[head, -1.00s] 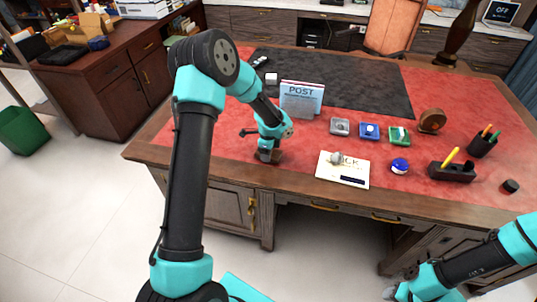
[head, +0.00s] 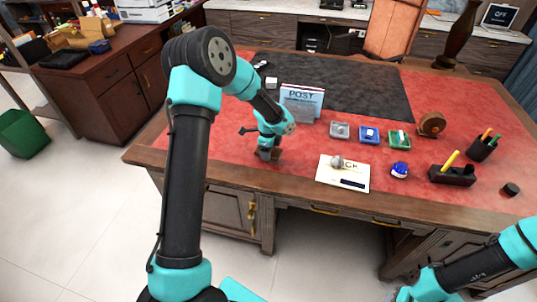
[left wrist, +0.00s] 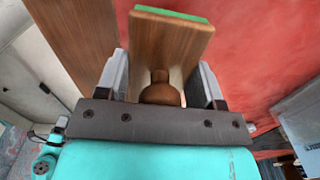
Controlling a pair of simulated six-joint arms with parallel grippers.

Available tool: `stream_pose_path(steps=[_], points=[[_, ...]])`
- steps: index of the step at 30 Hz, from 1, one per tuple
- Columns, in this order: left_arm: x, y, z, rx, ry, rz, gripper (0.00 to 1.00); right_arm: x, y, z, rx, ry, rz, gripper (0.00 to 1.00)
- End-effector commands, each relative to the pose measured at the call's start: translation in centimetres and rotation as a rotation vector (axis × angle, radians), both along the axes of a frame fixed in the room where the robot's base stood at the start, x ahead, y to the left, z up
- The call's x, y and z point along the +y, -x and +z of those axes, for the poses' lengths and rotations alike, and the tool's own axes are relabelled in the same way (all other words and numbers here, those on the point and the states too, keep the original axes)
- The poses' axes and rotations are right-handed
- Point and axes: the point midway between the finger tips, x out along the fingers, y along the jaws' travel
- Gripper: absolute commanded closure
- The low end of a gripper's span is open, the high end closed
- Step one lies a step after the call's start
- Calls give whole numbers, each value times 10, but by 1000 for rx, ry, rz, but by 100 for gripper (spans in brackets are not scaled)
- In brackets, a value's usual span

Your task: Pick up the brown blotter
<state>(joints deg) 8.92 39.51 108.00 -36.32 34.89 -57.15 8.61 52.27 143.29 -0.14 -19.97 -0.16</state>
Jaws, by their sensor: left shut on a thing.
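The brown blotter (left wrist: 172,45) shows in the left wrist view as a wooden block with a green strip along its far edge and a round wooden knob. My left gripper (left wrist: 160,88) is shut on it, with one finger on each side near the knob. In the head view my left gripper (head: 268,152) is low over the front left of the red desk top, and the blotter is mostly hidden there. I cannot tell whether it touches the desk. My right gripper (head: 402,295) is at the bottom edge, partly cut off, and its jaws are unclear.
A letter holder marked POST (head: 301,98) stands just right of my left gripper. A paper (head: 335,180) with a grey knobbed object lies to the right. Small grey, blue and green trays (head: 369,134), a pen holder (head: 452,176) and a pen cup (head: 481,148) stand farther right.

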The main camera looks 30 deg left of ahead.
Motion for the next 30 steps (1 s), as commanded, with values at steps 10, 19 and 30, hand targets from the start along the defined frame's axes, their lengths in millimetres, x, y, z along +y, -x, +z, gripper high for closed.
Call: stream_pose_path(steps=[10,19,30], points=[[-26,43,10,1,-1,-4,69,0,0,0,0,0,0,57],[-62,100,16,0,0,-5,69,0,0,0,0,0,0,57],[-84,135,20,-1,0,-1,69,0,0,0,0,0,0,57]])
